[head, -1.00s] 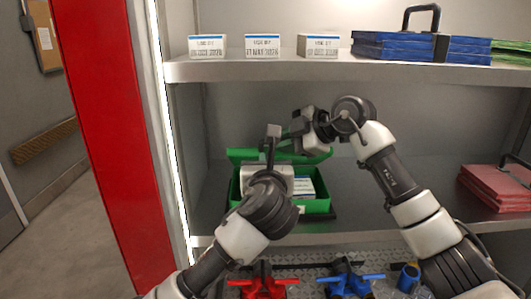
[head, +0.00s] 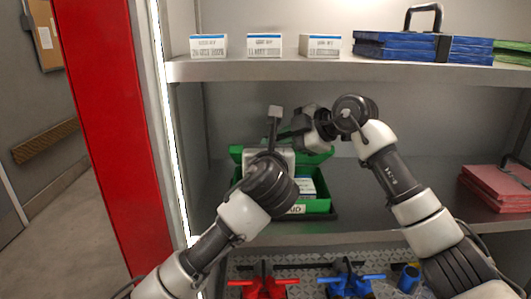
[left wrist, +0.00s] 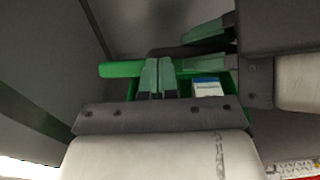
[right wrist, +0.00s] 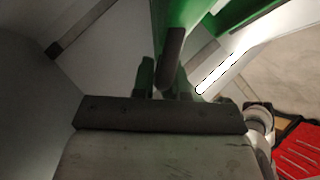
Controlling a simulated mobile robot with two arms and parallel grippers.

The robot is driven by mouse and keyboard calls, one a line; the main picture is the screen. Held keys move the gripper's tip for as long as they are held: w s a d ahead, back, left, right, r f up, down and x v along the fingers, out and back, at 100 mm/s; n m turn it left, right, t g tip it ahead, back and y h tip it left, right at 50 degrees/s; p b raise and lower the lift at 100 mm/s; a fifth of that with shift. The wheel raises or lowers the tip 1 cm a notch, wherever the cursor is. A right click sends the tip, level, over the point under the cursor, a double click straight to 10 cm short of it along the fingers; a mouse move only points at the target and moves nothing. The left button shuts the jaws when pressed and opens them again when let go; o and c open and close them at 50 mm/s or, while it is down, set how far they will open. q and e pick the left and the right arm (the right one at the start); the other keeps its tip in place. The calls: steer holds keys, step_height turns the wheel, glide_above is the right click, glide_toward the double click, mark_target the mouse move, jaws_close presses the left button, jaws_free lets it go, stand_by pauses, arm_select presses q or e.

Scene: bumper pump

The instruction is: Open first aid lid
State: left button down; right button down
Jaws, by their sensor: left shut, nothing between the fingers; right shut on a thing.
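The green first aid box (head: 318,206) stands on the middle shelf. Its green lid (head: 236,151) is raised at the back, and white-blue cartons (head: 307,187) show inside. My left gripper is shut and empty in front of the lid. Its closed fingers (left wrist: 157,78) show in the left wrist view over the box opening; my left wrist hides them in the head view. I cannot tell whether they touch the lid.
Red folders (head: 497,186) lie to the right on the middle shelf. Red (head: 262,284) and blue (head: 350,280) valve-like parts are below.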

steer(key=c, duration=1.3)
jaws_free()
steer(key=shift+s+a+f+g, duration=0.2)
steer(key=shift+s+f+g, duration=0.1)
steer(key=shift+f, duration=0.1)
steer(key=shift+o, duration=0.8)
steer(key=shift+d, duration=0.1)
arm_select(q)
steer(key=shift+a+r, duration=0.15)
steer(key=shift+r, duration=0.15)
arm_select(e)
steer(key=shift+r, duration=0.1)
steer(key=shift+r, duration=0.1)
